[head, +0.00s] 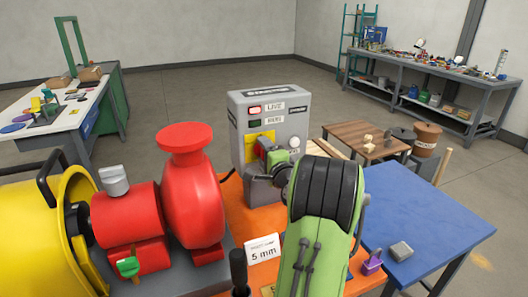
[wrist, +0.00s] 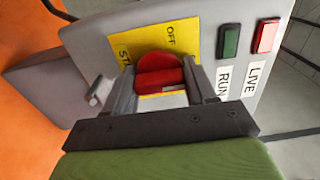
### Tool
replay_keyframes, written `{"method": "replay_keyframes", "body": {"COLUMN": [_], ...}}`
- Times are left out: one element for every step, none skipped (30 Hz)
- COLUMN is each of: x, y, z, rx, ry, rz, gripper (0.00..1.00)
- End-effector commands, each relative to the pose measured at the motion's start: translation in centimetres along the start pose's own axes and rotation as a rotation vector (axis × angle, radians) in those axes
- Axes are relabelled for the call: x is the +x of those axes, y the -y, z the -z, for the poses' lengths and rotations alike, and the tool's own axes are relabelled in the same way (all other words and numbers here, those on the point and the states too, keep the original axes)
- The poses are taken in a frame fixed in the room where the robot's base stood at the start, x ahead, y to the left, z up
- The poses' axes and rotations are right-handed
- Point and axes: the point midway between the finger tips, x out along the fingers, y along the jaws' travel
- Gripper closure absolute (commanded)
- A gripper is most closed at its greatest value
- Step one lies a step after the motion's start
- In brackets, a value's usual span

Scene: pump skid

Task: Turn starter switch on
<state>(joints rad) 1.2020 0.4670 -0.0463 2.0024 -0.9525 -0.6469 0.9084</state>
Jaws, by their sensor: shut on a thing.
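The grey starter box (head: 240,115) stands at the back of the orange skid in the head view, with a yellow plate on its front. In the wrist view, the red starter switch knob (wrist: 158,66) sits on the yellow plate (wrist: 112,42), with "OFF" printed beside it. My gripper (wrist: 160,82) is shut on the knob, one finger on each side. The red LIVE lamp (wrist: 266,37) looks bright; the green RUN lamp (wrist: 229,41) looks dark. In the head view, my gripper (head: 268,168) is against the box front and my arm hides the knob.
A red pump (head: 192,195) and a yellow motor (head: 45,215) stand left of my arm. A "5 mm" card (head: 263,249) stands in front.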

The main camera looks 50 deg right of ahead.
Motion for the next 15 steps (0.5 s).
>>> {"method": "replay_keyframes", "body": {"x": [-0.05, -0.05, -0.05, -0.05, -0.05, -0.05, -0.06, -0.06, -0.06, -0.06, -0.06, -0.06, -0.05, -0.05, -0.05], "y": [0.22, 0.21, 0.2, 0.2, 0.19, 0.19, 0.19, 0.18, 0.18, 0.17, 0.17, 0.15, 0.14, 0.12, 0.1], "z": [0.27, 0.27, 0.28, 0.27, 0.28, 0.27, 0.27, 0.27, 0.27, 0.27, 0.27, 0.26, 0.24, 0.22, 0.2], "rx": [0.001, 0.001, 0.002, 0.002, 0.002, 0.002, 0.002, 0.002, 0.002, 0.002, 0.002, 0.002, 0.002, 0.002, 0.002], "ry": [-0.007, -0.007, -0.007, -0.007, -0.007, -0.007, -0.007, -0.007, -0.007, -0.007, -0.007, -0.007, -0.006, -0.006, -0.005], "rz": [0.006, 0.006, 0.006, 0.006, 0.006, 0.006, 0.006, 0.006, 0.006, 0.006, 0.005, 0.005, 0.004, 0.004, 0.003], "gripper": [0.75, 0.75, 0.75, 0.75, 0.75, 0.75, 0.75, 0.75, 0.75, 0.43, 0.39, 0.32, 0.28, 0.23, 0.19]}}
